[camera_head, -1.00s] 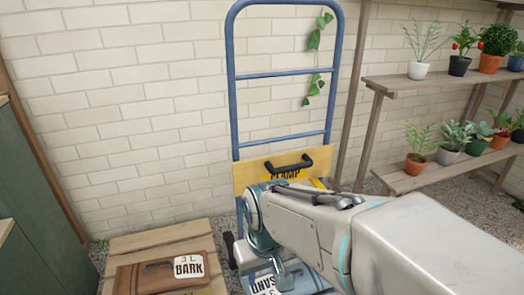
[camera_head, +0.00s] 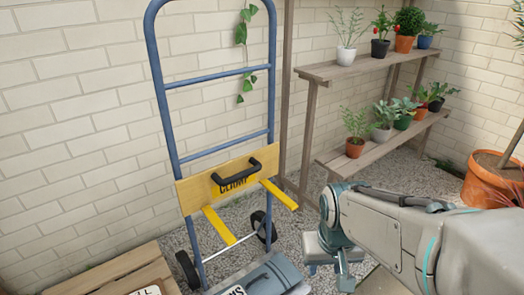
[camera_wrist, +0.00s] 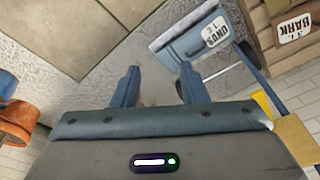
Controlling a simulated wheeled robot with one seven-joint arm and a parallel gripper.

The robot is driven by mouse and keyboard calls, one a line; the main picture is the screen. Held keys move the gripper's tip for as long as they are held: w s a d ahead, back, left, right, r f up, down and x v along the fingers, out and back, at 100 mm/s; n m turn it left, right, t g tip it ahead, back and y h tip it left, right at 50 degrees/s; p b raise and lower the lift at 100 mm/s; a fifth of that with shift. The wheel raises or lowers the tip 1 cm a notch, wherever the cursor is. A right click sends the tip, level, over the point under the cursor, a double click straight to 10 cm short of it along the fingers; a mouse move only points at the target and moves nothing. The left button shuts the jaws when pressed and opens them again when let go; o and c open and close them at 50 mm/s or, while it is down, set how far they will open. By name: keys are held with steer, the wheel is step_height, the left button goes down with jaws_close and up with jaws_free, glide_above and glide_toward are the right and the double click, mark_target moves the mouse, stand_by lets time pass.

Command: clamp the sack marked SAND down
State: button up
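The blue-grey sack marked SAND (camera_head: 262,278) lies at the foot of the blue hand truck (camera_head: 163,83), cut off by the head view's bottom edge. Its label (camera_wrist: 214,33) is upside down in the wrist view. The clamp, a wooden board (camera_head: 197,189) with a black handle (camera_head: 237,177) and a CLAMP label, sits across the truck's rails, well above the sack. Two yellow arms (camera_head: 218,225) stick forward from it. My gripper (camera_wrist: 158,72) is open and empty, to the right of the truck and sack in the head view.
A wooden pallet (camera_head: 120,270) is at lower left; a brown BARK sack (camera_wrist: 290,28) shows in the wrist view. Plant shelves (camera_head: 375,150) stand at back right, and a large terracotta pot (camera_head: 490,180) at far right. Gravel (camera_head: 300,235) lies between truck and shelves.

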steer(key=w+d+f+m+t+p, duration=0.1)
steer(key=w+p, duration=0.2)
steer(key=w, duration=0.2)
steer(key=w+f+m+t+p, duration=0.1)
steer(key=w+t+p, duration=0.1)
steer(key=w, duration=0.4)
steer(key=m+t+y+p, duration=0.8)
steer(key=m+y+p, duration=0.1)
steer(key=p, duration=0.2)
glide_toward(245, 176)
steer(key=b+x, duration=0.1)
steer(key=x, duration=1)
steer(key=shift+r+b, duration=0.1)
steer(key=shift+b, duration=0.3)
jaws_close()
